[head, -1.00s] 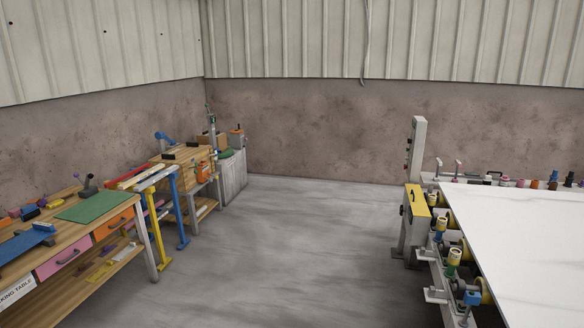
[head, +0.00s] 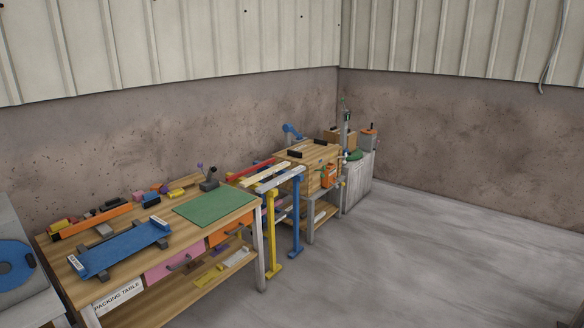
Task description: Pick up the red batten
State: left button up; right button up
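The red batten (head: 251,172) shows in the head view as a long red bar. It lies across the top of a rack with a yellow post and a blue post, between the packing table and the wooden cabinet. Pale and yellowish battens (head: 273,177) lie beside it on the rack, nearer to me. The red batten looks level and clear of any gripper. Neither of my grippers is in the head view.
The packing table (head: 146,292) stands at left with a green mat (head: 216,207), a blue tray (head: 122,248) and small items. A wooden cabinet (head: 296,178) stands beyond the rack. Open grey floor (head: 400,260) lies to the right.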

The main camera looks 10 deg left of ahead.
aim_at(243, 173)
jog(key=i+j+u, duration=0.3)
jog(key=i, duration=0.55)
jog(key=i+u, duration=0.25)
jog(key=i, duration=2.15)
jog(key=i+l+z, duration=0.45)
jog(key=l, duration=0.15)
jog(key=i+l+z, duration=0.8)
jog(key=z, duration=0.15)
jog(key=i+u, duration=0.45)
jog(key=i+l+u, duration=0.2)
jog(key=i+u, duration=0.4)
jog(key=u, duration=0.3)
jog(key=i+u, duration=0.15)
jog(key=u, duration=0.3)
jog(key=i+u, duration=0.1)
jog(key=u, duration=0.35)
jog(key=i+l+u, duration=0.1)
jog(key=u, duration=0.35)
jog(key=i+l+u, duration=0.15)
jog(key=u, duration=0.3)
jog(key=i+l+u, duration=0.1)
jog(key=u, duration=0.35)
jog(key=i+l+u, duration=0.15)
jog(key=u, duration=0.15)
jog(key=i+l+u, duration=0.1)
jog(key=l+u, duration=0.2)
jog(key=l, duration=0.1)
